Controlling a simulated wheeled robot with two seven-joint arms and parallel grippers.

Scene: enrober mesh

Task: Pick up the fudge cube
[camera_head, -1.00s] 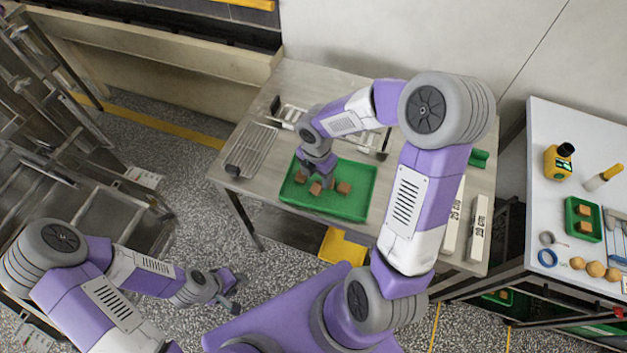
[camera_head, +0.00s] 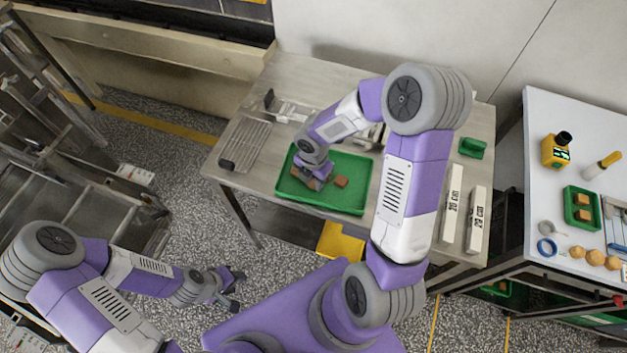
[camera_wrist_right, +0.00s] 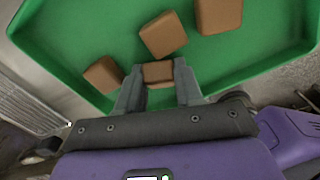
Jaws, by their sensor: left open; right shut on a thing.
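Several brown fudge cubes lie in a green tray (camera_head: 335,205) on the metal table. One fudge cube (camera_head: 341,182) shows clear of my right gripper in the head view. My right gripper (camera_head: 313,183) is down in the tray's left part. In the right wrist view my right gripper (camera_wrist_right: 158,82) is shut on a fudge cube (camera_wrist_right: 158,73) between its two fingers. Other cubes lie close by: one to the left (camera_wrist_right: 103,75), one just beyond (camera_wrist_right: 163,34) and one farther right (camera_wrist_right: 218,15). My left gripper (camera_head: 234,290) is open and empty over the floor.
A wire rack (camera_head: 246,145) lies left of the tray. Two white labelled bars (camera_head: 453,205) and a green block (camera_head: 473,147) are on the table's right. A second table (camera_head: 545,115) at right holds a small green tray (camera_head: 582,210) with cubes.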

